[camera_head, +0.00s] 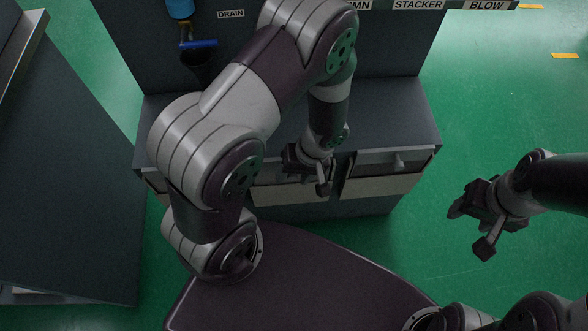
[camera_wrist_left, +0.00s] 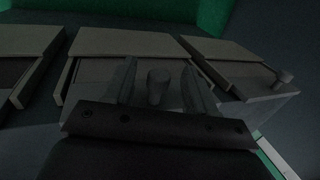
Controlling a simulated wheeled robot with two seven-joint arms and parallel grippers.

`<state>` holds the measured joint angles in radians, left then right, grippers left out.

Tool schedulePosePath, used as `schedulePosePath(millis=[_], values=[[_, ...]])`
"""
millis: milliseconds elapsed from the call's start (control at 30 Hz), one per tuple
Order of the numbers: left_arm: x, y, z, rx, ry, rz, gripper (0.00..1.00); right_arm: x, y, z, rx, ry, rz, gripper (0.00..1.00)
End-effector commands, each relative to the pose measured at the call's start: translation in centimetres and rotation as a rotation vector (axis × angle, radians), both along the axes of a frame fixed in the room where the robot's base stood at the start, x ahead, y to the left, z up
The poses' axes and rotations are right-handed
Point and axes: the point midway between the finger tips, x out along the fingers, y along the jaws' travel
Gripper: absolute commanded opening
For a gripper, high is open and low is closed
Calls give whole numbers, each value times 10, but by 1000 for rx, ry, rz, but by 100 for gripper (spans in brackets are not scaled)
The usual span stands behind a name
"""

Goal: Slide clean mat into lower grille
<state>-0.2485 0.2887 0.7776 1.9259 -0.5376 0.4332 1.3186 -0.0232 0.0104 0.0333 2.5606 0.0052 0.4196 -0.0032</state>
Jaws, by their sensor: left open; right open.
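My left gripper (camera_head: 306,172) is at the front of a dark cabinet (camera_head: 400,118), partly hidden by its own arm. In the left wrist view its two fingers (camera_wrist_left: 159,78) are open, with a small round knob (camera_wrist_left: 157,86) showing between them. I cannot tell whether they touch it. My right gripper (camera_head: 469,230) is open and empty over the green floor, right of the cabinet. I cannot pick out a clean mat or a lower grille for certain in either view. Pale panels (camera_head: 383,188) show low on the cabinet front.
A drawer-like front with a knob (camera_head: 398,161) is at the cabinet's right. A dark slab-like unit (camera_head: 65,190) stands at the left. Green floor (camera_head: 500,110) is open at the right.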

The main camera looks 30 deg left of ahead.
Motion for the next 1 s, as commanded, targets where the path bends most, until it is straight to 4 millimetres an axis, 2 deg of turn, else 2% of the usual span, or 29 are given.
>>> schedulePosePath(millis=[33,200,500,667,700,1000], values=[[-2,2,-12,1,3,3,56,0,0,-8,0,0,0,56],[-5,7,-27,1,1,1,56,0,0,-14,0,0,0,56],[-5,8,-28,0,0,1,56,0,0,-13,0,-1,0,56],[-5,8,-28,0,0,1,4,0,0,-13,0,0,0,56],[-5,8,-28,0,0,1,0,0,0,-13,0,0,0,56],[-5,8,-20,-1,-1,1,0,0,0,-6,0,0,0,56]])
